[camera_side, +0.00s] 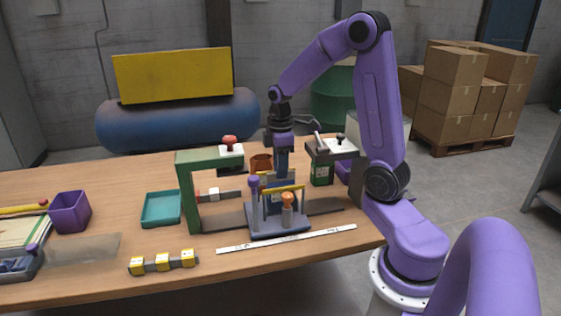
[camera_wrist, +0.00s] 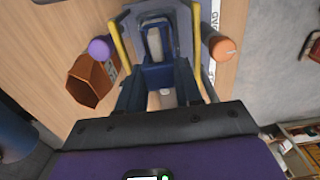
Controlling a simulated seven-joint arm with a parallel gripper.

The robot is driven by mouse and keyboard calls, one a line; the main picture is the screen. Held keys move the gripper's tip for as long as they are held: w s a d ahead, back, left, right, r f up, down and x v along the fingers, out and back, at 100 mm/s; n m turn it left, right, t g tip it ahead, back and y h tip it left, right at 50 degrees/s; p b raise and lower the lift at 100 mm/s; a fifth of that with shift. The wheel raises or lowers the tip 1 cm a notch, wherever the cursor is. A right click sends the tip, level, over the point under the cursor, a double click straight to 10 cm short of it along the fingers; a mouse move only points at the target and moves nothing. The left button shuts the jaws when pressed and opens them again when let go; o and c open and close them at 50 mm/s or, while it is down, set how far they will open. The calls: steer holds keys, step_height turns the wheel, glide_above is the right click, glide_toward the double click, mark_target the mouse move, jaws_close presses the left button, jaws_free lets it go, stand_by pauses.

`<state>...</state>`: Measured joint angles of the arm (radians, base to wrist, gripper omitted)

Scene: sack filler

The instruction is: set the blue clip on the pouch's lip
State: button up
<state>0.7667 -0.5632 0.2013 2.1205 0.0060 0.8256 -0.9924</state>
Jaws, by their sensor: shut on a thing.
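My gripper (camera_wrist: 160,88) points down over a blue-grey stand (camera_side: 280,231) on the table. Its dark fingers are shut on a blue piece (camera_wrist: 159,75), which I take to be the clip. In the side view the gripper (camera_side: 282,172) reaches down between the stand's posts. Under the clip, in the wrist view, is a narrow pale opening (camera_wrist: 155,44) with a blue-grey rim, seemingly the pouch's mouth. The fingers hide part of it, and I cannot tell whether the clip touches the lip. Yellow bars (camera_wrist: 119,47) flank it on both sides.
The stand has a purple knob (camera_side: 254,182) and an orange knob (camera_side: 287,197). A green frame (camera_side: 188,195) stands left, and a green-and-black press (camera_side: 322,172) right. A brown pot (camera_side: 262,162) is behind. A teal tray (camera_side: 161,208) and purple box (camera_side: 70,211) sit further left.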

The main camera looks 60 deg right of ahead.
steer(key=shift+f, duration=0.35)
steer(key=o, duration=1.1)
